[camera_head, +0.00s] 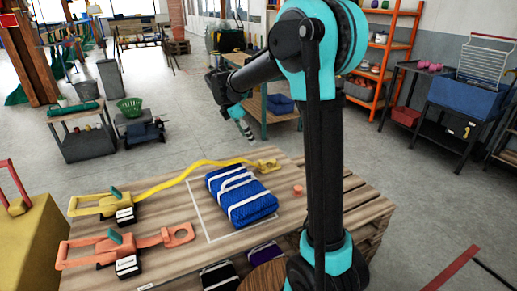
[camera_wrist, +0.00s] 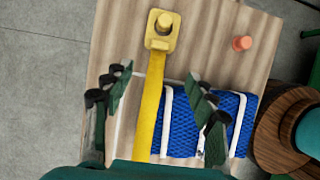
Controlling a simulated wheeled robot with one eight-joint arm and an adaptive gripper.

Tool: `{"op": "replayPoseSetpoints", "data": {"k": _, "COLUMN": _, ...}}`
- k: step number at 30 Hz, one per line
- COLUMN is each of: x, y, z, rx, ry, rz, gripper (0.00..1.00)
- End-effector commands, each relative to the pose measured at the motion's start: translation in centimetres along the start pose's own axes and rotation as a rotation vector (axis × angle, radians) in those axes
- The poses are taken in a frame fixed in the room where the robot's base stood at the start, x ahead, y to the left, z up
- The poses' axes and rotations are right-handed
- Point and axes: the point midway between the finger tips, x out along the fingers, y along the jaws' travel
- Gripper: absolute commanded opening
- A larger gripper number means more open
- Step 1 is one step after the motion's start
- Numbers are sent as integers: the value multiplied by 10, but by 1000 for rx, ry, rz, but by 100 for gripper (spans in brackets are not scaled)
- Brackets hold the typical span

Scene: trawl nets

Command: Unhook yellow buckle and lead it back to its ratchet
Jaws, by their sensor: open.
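The yellow buckle (camera_head: 267,164) lies at the far edge of the wooden table. In the wrist view the yellow buckle (camera_wrist: 162,38) is at the top, its opening around a yellow peg (camera_wrist: 164,21). A yellow strap (camera_wrist: 147,115) runs from it across the blue net bundle's left side. In the head view the strap leads left to the yellow ratchet (camera_head: 105,204). My gripper (camera_wrist: 159,76) is open and empty, its fingers on either side of the strap in the wrist view, short of the buckle. In the head view my gripper (camera_head: 243,129) is raised above the table's far side.
The folded blue net (camera_head: 240,195) with white bands lies mid-table. A bare orange peg (camera_head: 297,190) stands right of it. An orange ratchet (camera_head: 110,248) with an orange buckle (camera_head: 178,235) lies at the near left. A yellow block (camera_head: 38,250) stands left of the table.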

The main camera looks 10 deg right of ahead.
Motion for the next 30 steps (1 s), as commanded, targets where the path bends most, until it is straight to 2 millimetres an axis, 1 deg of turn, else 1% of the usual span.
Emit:
{"op": "replayPoseSetpoints", "data": {"k": 21, "x": 126, "y": 0, "z": 0, "rx": 4, "ry": 1, "rz": 0, "gripper": 57}}
{"op": "replayPoseSetpoints", "data": {"k": 25, "x": 144, "y": 0, "z": 0, "rx": 5, "ry": 1, "rz": 0, "gripper": 57}}
{"op": "replayPoseSetpoints", "data": {"k": 30, "x": 159, "y": 0, "z": 0, "rx": 4, "ry": 1, "rz": 1, "gripper": 57}}
